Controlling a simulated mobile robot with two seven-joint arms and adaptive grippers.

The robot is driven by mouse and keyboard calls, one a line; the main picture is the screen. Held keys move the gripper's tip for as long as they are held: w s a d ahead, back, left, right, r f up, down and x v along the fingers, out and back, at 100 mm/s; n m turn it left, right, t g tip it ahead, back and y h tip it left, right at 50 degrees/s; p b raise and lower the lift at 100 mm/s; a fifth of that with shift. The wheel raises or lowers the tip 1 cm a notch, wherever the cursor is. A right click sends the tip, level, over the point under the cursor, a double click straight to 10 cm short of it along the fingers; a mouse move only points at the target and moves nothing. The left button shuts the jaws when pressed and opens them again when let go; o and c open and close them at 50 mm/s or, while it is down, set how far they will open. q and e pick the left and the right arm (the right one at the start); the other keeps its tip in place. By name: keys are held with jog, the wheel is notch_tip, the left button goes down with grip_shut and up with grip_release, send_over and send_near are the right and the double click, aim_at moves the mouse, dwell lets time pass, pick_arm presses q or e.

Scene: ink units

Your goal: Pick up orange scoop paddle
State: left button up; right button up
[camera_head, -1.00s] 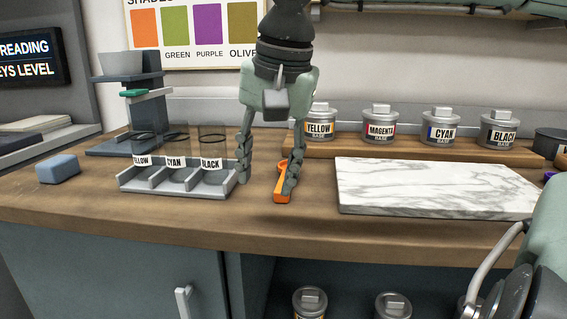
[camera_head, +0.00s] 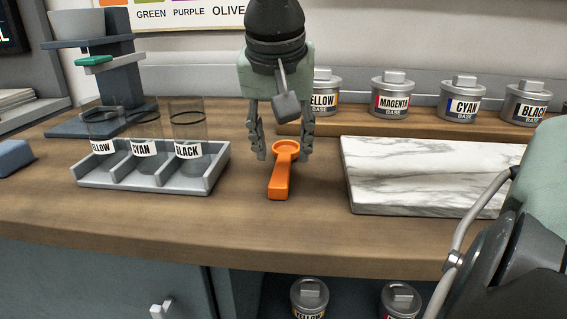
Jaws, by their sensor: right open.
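The orange scoop paddle (camera_head: 279,184) lies on the wooden counter (camera_head: 300,235), with its round bowl end toward the back and its handle toward the front. My right gripper (camera_head: 283,150) points down from above with its fingers open. One finger shows on each side of the scoop's bowl end, and the gap between them spans it. The fingers look apart from the scoop, though their exact height is hard to tell. My left gripper is not in view.
A grey rack (camera_head: 150,182) with labelled clear cups stands left of the scoop. A white marble slab (camera_head: 420,178) lies to the right. Several lidded base jars (camera_head: 392,98) line a wooden shelf behind. The counter in front of the scoop is clear.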

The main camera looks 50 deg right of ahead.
aim_at(283, 165)
jog(key=x, duration=0.2)
jog(key=shift+d+f, duration=0.1)
jog(key=shift+f, duration=0.25)
grip_shut()
